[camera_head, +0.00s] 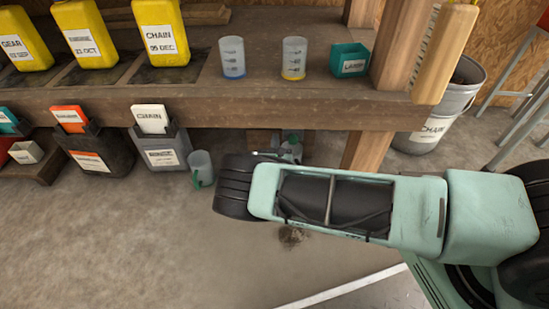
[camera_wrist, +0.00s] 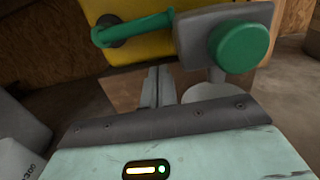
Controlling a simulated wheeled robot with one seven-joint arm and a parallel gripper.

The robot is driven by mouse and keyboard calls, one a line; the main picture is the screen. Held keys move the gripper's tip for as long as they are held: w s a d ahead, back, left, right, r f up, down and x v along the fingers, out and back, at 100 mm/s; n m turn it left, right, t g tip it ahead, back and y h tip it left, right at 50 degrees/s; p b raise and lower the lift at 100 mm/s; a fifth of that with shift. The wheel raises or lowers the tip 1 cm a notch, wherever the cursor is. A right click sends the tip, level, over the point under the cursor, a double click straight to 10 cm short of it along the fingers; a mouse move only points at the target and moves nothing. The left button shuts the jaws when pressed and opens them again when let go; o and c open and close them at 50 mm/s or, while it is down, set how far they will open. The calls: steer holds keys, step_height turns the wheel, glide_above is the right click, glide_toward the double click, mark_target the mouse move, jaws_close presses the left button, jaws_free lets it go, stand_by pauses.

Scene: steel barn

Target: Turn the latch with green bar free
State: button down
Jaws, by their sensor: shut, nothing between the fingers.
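In the wrist view a green bar (camera_wrist: 140,29) lies nearly level across a yellow panel (camera_wrist: 125,52). Its left end bends down at a dark round mount. Its right end reaches the edge of a grey plate (camera_wrist: 192,38) that carries a round green knob (camera_wrist: 240,46). My gripper (camera_wrist: 158,76) is shut and empty, its fingers just below the bar and left of the knob. I cannot tell whether the fingertips touch anything. In the head view my arm covers most of this area, and the latch is not clearly seen.
A wooden bench (camera_head: 270,107) runs above my arm, with yellow containers (camera_head: 161,32), two cups and a teal box (camera_head: 349,60) on it. Bins (camera_head: 163,154) and a cup (camera_head: 201,167) are below. A bucket (camera_head: 436,118) stands right of the wooden post.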

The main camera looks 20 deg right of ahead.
steer(key=shift+w+r+b, duration=0.2)
steer(key=shift+r+b, duration=0.25)
steer(key=shift+r, duration=1.15)
